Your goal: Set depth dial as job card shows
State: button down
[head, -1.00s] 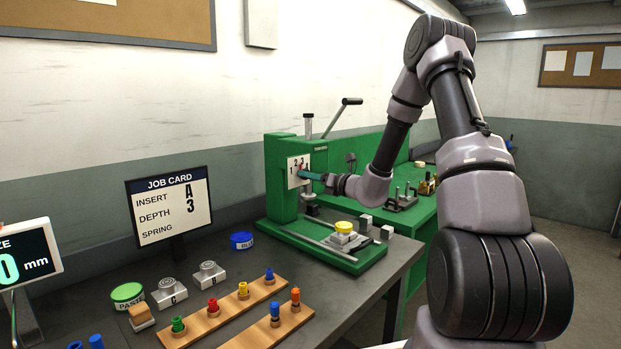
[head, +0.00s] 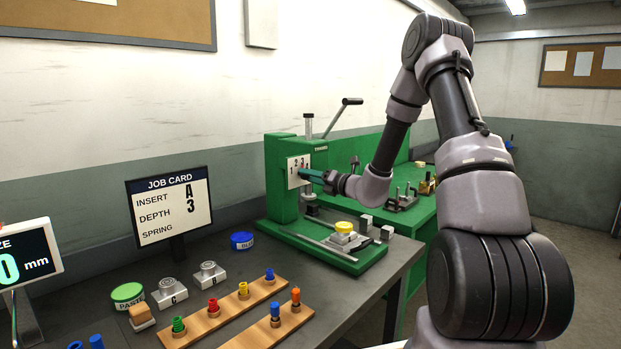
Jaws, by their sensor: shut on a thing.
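The job card (head: 169,209) stands upright at the back left of the bench and reads INSERT A, DEPTH 3, with nothing after SPRING. The green press (head: 280,188) stands at the bench's right end. The depth dial's white plate (head: 293,181) is on the press's front and shows the numbers 1, 2 and 3 along its upper part. My gripper (head: 303,176) is at this plate, shut on the depth dial. The gripper hides most of the dial, so I cannot tell clearly which number its pointer meets.
A yellow-topped block (head: 344,228) sits on the press base. Wooden racks (head: 215,321) with coloured springs are at the front. Two grey lettered blocks, a green tin (head: 127,293) and a blue tin (head: 242,240) stand left of the press. A size display (head: 26,254) is at far left.

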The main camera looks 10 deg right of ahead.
jog(key=shift+f, duration=0.1)
jog(key=shift+c, duration=1.9)
grip_release()
jog(key=v, duration=1.1)
